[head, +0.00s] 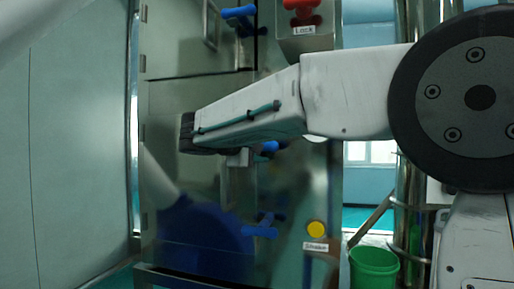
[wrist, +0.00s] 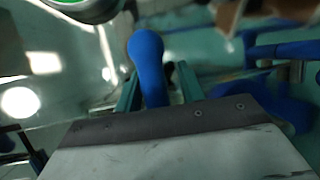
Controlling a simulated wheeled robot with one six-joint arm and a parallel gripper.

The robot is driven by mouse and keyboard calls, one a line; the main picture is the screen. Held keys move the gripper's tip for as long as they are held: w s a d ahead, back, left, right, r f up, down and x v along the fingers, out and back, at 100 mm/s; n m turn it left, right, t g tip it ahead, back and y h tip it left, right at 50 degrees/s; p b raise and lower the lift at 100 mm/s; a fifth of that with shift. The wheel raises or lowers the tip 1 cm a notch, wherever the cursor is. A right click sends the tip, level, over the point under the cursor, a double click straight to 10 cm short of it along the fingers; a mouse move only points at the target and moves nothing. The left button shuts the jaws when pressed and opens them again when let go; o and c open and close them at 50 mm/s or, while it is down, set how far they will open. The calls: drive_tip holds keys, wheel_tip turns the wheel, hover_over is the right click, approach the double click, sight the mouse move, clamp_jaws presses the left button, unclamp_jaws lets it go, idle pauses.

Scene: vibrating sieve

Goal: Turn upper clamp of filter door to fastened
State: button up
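The filter door (head: 175,225) is the shiny lower steel panel in the head view. Its upper clamp has a blue handle (head: 269,147), mostly hidden behind my arm. In the wrist view a blue rounded handle (wrist: 148,60) stands upright between the two teal fingers of my gripper (wrist: 160,78). The fingers are apart, one on each side of it, with a gap visible on the right side. A lower clamp with a blue handle (head: 260,231) sits further down, lying roughly level. The fingertips are hidden in the head view.
Another blue clamp (head: 239,12) and a red knob (head: 303,8) above a "Lock" label are higher on the cabinet. A yellow button (head: 316,229) is at lower right. A green bucket (head: 374,268) stands right of the cabinet. Another blue handle shows in the wrist view (wrist: 285,50).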

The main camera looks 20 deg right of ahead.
drive_tip(key=shift+r, duration=0.1)
drive_tip(key=v, duration=0.7)
drive_tip(key=shift+a, duration=0.3)
drive_tip(key=shift+s, duration=0.2)
